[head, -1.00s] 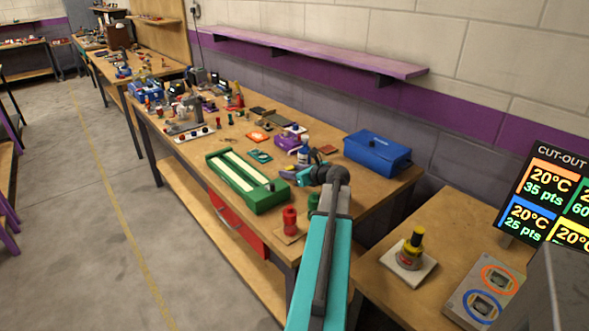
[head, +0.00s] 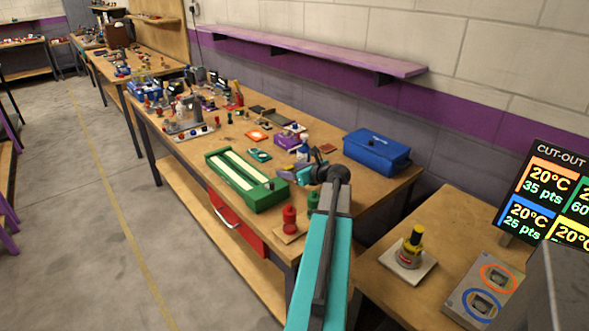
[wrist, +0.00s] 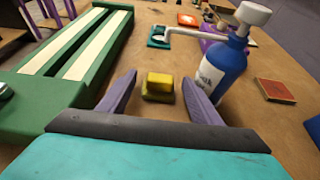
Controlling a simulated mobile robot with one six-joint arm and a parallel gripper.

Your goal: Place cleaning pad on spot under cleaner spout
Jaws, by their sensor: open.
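A small block, yellow above and olive below, likely the cleaning pad (wrist: 158,86), rests on the wooden table in the wrist view, in line with the gap between my fingers. My gripper (wrist: 159,77) is open, one finger each side of the pad in the picture, holding nothing. The blue cleaner bottle (wrist: 222,68) with a white pump top stands just beyond the right finger. Its white spout (wrist: 182,32) points left toward a teal square (wrist: 160,36) on the table. In the head view my gripper (head: 291,171) hides the pad; the teal square (head: 259,155) shows to its left.
A green slotted track (wrist: 72,52) lies close on the left of my gripper. A reddish-brown square (wrist: 274,89) lies right of the bottle. A blue box (head: 376,149) stands at the table's back right. A red knobbed piece (head: 289,218) is near the front edge.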

